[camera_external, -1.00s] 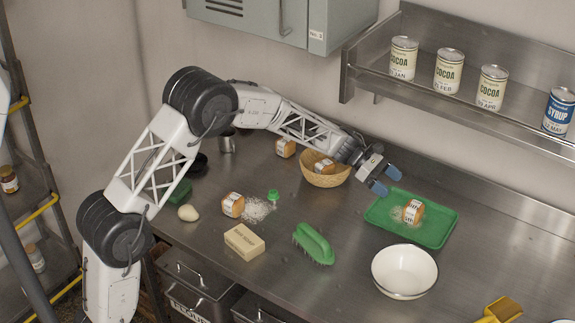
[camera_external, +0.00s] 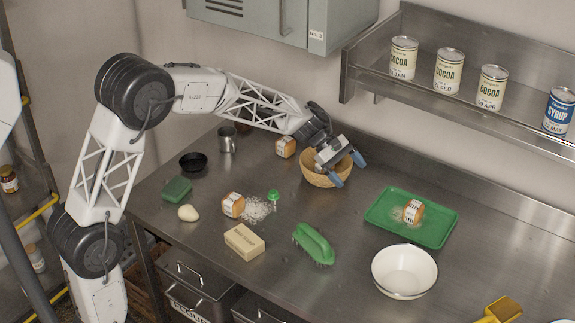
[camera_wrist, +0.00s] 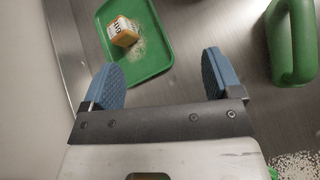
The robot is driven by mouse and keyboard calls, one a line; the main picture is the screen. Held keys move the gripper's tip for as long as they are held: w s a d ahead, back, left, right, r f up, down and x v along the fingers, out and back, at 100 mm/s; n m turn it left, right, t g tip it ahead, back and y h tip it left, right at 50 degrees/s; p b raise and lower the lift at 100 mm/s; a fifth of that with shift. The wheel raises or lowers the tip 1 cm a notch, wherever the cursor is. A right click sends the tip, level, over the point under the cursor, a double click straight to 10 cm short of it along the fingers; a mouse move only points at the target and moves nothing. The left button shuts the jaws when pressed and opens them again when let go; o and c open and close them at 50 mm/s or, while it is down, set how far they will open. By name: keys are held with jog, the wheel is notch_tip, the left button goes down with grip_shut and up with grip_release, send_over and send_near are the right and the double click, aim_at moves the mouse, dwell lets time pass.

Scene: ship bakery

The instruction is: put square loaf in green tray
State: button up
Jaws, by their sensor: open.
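My gripper (camera_external: 348,170) is open, with blue fingertips, over the right side of the wicker bowl (camera_external: 313,174), left of the tray. Nothing shows between its fingers in the wrist view (camera_wrist: 163,72). The bowl's inside is mostly hidden by my gripper.
A green brush (camera_external: 314,244) lies in front of the bowl, with a yellowish block (camera_external: 244,241) to its left. A white bowl (camera_external: 404,271) stands in front of the tray. A shelf (camera_external: 470,105) with cans overhangs the back right. Counter between bowl and tray is clear.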

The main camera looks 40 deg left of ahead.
jog(key=s+a+r+m+t+y, duration=0.1)
jog(key=s+a+m+y, duration=0.2)
jog(key=s+a, duration=0.5)
jog(key=s+a+r+m+t+y, duration=0.1)
jog(key=s+a+m+y, duration=0.3)
jog(key=s, duration=1.7)
jog(key=s+a+r+m+t+y, duration=0.1)
jog(key=s+a+m, duration=0.5)
jog(key=s+a, duration=0.7)
jog(key=shift+s+a+r+y, duration=0.3)
jog(key=shift+s+r+y, duration=0.3)
jog(key=shift+s+y, duration=0.6)
